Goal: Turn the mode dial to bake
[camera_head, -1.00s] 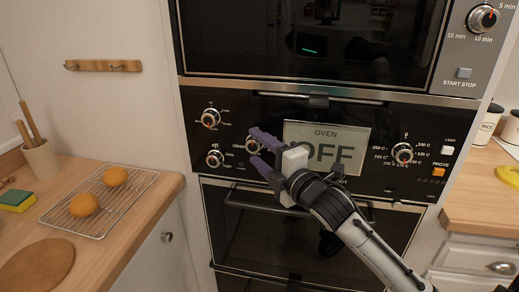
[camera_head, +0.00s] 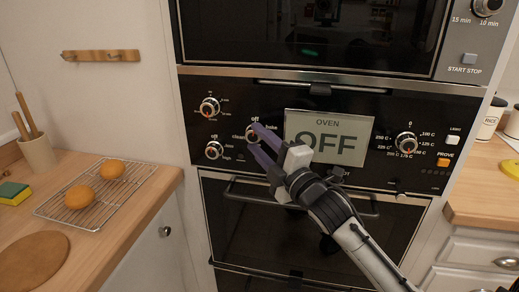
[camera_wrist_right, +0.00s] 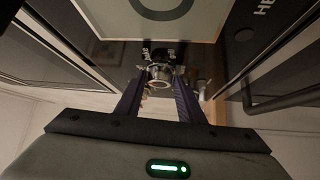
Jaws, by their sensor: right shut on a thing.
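The mode dial (camera_head: 251,133) is a small silver knob on the black oven panel, left of the display, with "off", "bake" and "clean" printed around it. The oven display (camera_head: 327,137) reads "OFF". My right gripper (camera_head: 256,139) reaches in from the lower right, its purple fingers shut on the mode dial and partly covering it. In the right wrist view the dial (camera_wrist_right: 160,80) sits between the two fingertips. The exact pointer direction is too small to tell. My left gripper is not in view.
Two other dials (camera_head: 210,107) (camera_head: 214,150) sit left of the mode dial. A temperature dial (camera_head: 405,144) is right of the display. A long oven door handle (camera_head: 245,191) runs below the panel. A counter with a cooling rack (camera_head: 130,189) stands at left.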

